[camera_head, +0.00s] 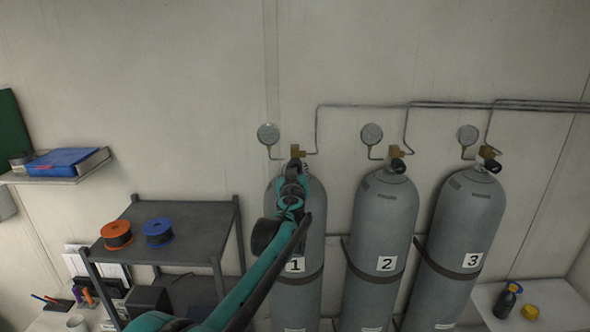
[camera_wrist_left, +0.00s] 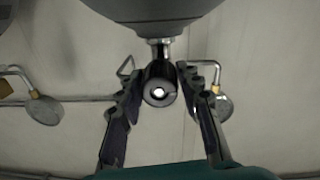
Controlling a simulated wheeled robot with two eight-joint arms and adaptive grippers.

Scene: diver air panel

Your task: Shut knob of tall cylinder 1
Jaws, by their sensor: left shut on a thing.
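Tall cylinder 1 (camera_head: 313,230) is a grey gas bottle with a "1" label, strapped upright at the wall. My left gripper (camera_head: 294,172) is at its top, in front of the brass valve (camera_head: 297,154). In the left wrist view, the black round knob (camera_wrist_left: 160,90) sits between the two fingers of my left gripper (camera_wrist_left: 163,76), which is shut on it. The grey cylinder shoulder (camera_wrist_left: 155,10) shows at the top of that view. In the head view my gripper and arm hide most of the knob. My right gripper is not in view.
Cylinders 2 (camera_head: 382,225) and 3 (camera_head: 465,225) stand to the right, with black knobs. Round gauges (camera_head: 268,134) and thin pipes (camera_head: 345,106) are on the wall above. A dark shelf (camera_head: 187,220) with orange and blue spools stands at left.

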